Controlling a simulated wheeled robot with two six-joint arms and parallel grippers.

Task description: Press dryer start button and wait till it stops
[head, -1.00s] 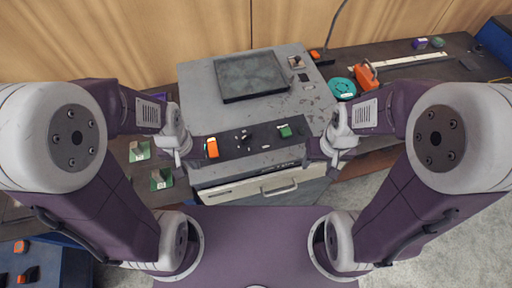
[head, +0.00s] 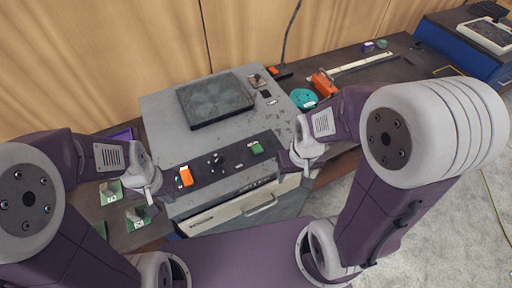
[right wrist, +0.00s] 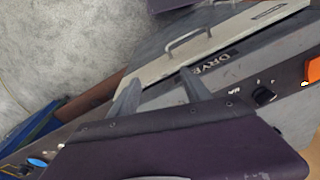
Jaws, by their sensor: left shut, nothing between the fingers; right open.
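The dryer (head: 158,122) is a grey box with a dark square plate on top and a dark control strip along its front edge. On the strip are an orange button (head: 185,176), small black knobs (head: 215,161) and a green button (head: 256,148). My left gripper (head: 151,204) is shut and empty, just left of the strip's left end, apart from the orange button. My right gripper (head: 304,169) is at the strip's right end, right of the green button. In the right wrist view its two fingers (right wrist: 158,91) are spread with nothing between them.
The dryer's pale front drawer has a handle (head: 260,205). Green cards (head: 138,217) lie on the dark bench at left. A teal disc (head: 304,98) and an orange tool (head: 322,84) lie to the right. A blue case (head: 460,58) stands at far right.

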